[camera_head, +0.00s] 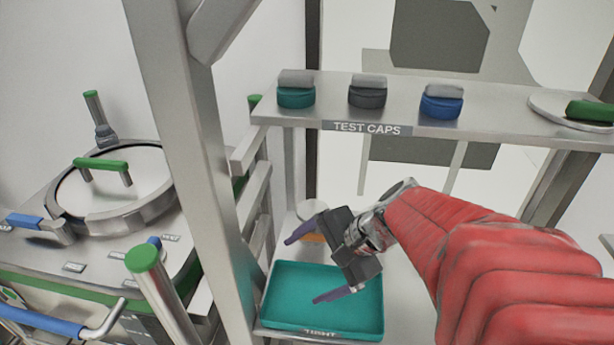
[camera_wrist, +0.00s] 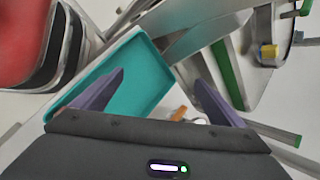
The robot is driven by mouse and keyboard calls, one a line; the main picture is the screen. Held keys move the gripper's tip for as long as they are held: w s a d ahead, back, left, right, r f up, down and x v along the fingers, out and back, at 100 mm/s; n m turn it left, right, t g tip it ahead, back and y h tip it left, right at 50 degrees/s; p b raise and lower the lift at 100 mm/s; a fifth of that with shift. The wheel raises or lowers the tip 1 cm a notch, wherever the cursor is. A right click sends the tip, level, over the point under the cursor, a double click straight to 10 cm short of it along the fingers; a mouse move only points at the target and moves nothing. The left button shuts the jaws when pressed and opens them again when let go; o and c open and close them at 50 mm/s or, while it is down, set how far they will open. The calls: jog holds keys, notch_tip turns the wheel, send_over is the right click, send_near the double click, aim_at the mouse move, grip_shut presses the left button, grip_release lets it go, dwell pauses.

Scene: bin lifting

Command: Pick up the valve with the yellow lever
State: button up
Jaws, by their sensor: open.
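My gripper (camera_head: 304,269) is open and empty, its two purple fingers spread above the teal tray. Its fingers also frame the lower part of the wrist view (camera_wrist: 159,78). A small orange-yellow piece (camera_head: 312,238) shows behind the upper finger, beside a pale round item. It also shows between the fingers in the wrist view (camera_wrist: 179,114), next to the right finger. It may be the valve's lever; the valve body is not clear. The teal tray (camera_head: 272,312) looks empty where visible, and it also shows in the wrist view (camera_wrist: 150,62).
A shelf labelled TEST CAPS (camera_head: 480,128) holds a teal cap (camera_head: 296,97), a grey cap (camera_head: 367,97) and a blue cap (camera_head: 441,106) above my gripper. A metal frame post (camera_head: 185,130) stands left of the tray. A round-lidded vessel (camera_head: 125,190) is at the left.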

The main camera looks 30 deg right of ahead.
jog(key=d+f+m+t+h, duration=0.2)
jog(key=d+m+t, duration=0.6)
jog(key=d+m, duration=1.2)
jog(key=d+h, duration=0.2)
jog(key=d, duration=0.4)
jog(key=shift+w+d+f+h, duration=0.15)
jog(key=shift+d+f+h, duration=0.05)
jog(key=shift+h, duration=0.2)
jog(key=shift+x, duration=4.35)
jog(key=shift+w+a, duration=0.1)
jog(key=shift+a, duration=0.05)
jog(key=shift+a+x, duration=0.2)
jog(key=shift+x, duration=2.35)
jog(key=shift+c, duration=0.2)
